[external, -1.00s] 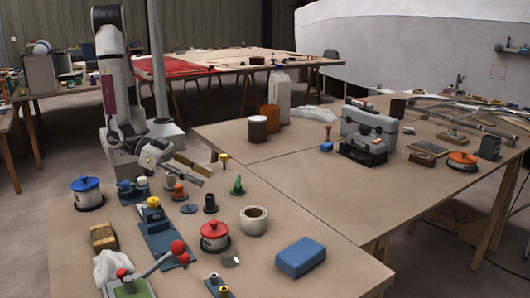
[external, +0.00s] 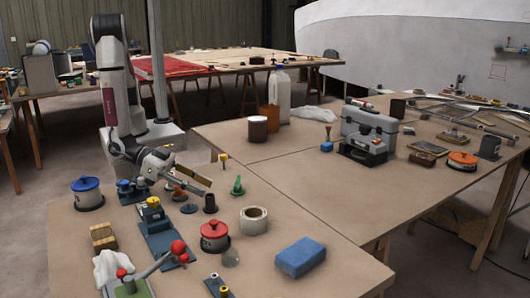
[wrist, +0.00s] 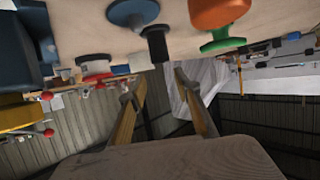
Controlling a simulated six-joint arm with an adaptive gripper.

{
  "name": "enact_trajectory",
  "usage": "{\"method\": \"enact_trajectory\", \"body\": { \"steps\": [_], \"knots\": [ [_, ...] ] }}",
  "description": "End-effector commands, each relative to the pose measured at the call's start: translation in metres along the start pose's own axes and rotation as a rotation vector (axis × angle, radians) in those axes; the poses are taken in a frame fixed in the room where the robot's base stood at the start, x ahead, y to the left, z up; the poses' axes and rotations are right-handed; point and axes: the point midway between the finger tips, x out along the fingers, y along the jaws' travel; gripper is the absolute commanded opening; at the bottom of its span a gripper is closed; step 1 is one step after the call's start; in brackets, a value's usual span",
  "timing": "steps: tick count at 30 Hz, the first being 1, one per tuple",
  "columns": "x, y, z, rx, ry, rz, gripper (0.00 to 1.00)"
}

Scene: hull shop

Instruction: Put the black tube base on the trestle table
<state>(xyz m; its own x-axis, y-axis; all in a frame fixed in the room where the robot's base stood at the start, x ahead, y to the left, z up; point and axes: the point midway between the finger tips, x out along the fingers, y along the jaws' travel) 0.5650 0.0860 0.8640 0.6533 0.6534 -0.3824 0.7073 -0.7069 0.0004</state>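What looks like the black tube base (external: 210,203), a small upright black cylinder on a wider foot, stands on the near workbench (external: 345,262). It also shows in the wrist view (wrist: 156,44), top centre, just beyond the fingertips. My gripper (external: 207,188) is tilted down over the bench, close above and behind it. In the wrist view its two tan-padded fingers (wrist: 160,78) are apart with nothing between them. A table (external: 240,62) on trestle legs, partly covered by red cloth, stands at the back. A right-hand table (external: 290,148) also has trestle-like legs.
A green cone-like piece (external: 237,186), a dark disc (external: 189,208), a tape roll (external: 254,220) and a red-lidded pot (external: 214,236) crowd around the black piece. A blue block (external: 300,257) lies nearer. The right-hand table's middle is clear.

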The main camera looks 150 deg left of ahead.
Motion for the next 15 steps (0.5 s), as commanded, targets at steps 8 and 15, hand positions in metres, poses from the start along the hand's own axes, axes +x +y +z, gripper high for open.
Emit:
{"method": "enact_trajectory", "body": {
  "steps": [8, 15],
  "knots": [
    [0.009, -0.001, 0.022, 0.003, -0.002, -0.001, 0.32],
    [0.033, -0.001, 0.023, -0.001, 0.0, -0.001, 0.32]
  ]
}}
